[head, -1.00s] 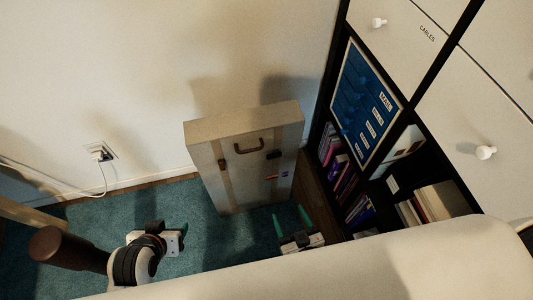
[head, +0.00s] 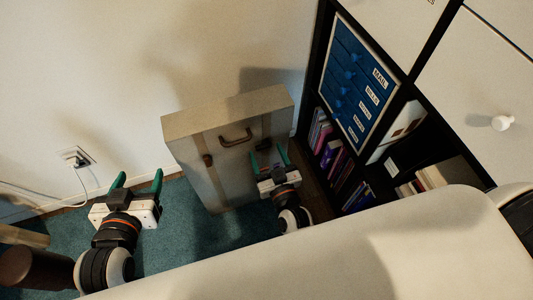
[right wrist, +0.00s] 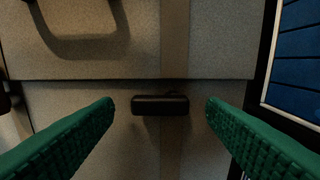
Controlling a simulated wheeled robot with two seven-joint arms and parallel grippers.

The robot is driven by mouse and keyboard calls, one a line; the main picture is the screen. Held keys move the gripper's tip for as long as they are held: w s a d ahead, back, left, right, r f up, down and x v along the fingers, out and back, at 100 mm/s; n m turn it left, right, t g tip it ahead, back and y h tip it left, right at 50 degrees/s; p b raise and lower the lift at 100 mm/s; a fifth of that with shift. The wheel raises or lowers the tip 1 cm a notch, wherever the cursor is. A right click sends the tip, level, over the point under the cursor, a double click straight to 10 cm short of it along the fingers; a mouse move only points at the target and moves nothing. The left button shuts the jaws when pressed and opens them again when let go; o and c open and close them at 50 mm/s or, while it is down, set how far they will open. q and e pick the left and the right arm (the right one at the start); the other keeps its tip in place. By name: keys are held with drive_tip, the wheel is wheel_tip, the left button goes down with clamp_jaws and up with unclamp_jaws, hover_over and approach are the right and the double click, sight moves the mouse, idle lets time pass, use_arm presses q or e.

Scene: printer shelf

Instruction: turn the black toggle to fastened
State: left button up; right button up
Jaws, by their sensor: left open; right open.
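The black toggle (right wrist: 160,105) lies crosswise over a vertical brown strap, just below the seam of the pale case, in the right wrist view. My right gripper (right wrist: 160,108) is open, with one green finger on each side of the toggle and a gap to both. In the head view my right gripper (head: 268,157) is at the case's front face and partly covers the toggle (head: 263,145). The case (head: 190,130) stands upright with its brown handle (head: 235,137) near the top. My left gripper (head: 138,178) is open and empty, left of the case.
A dark shelf (head: 312,75) with books and a blue drawer panel (head: 352,85) stands close on the right of the case. A wall socket (head: 77,158) with a cable is at left. Teal carpet (head: 185,235) lies open between my arms.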

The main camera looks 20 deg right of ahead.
drive_tip(key=shift+w, duration=0.5)
use_arm(q)
drive_tip(key=shift+w+d+r, duration=0.1)
drive_tip(key=shift+w+r, duration=0.1)
drive_tip(key=shift+r, duration=0.2)
use_arm(e)
drive_tip(key=c, duration=1)
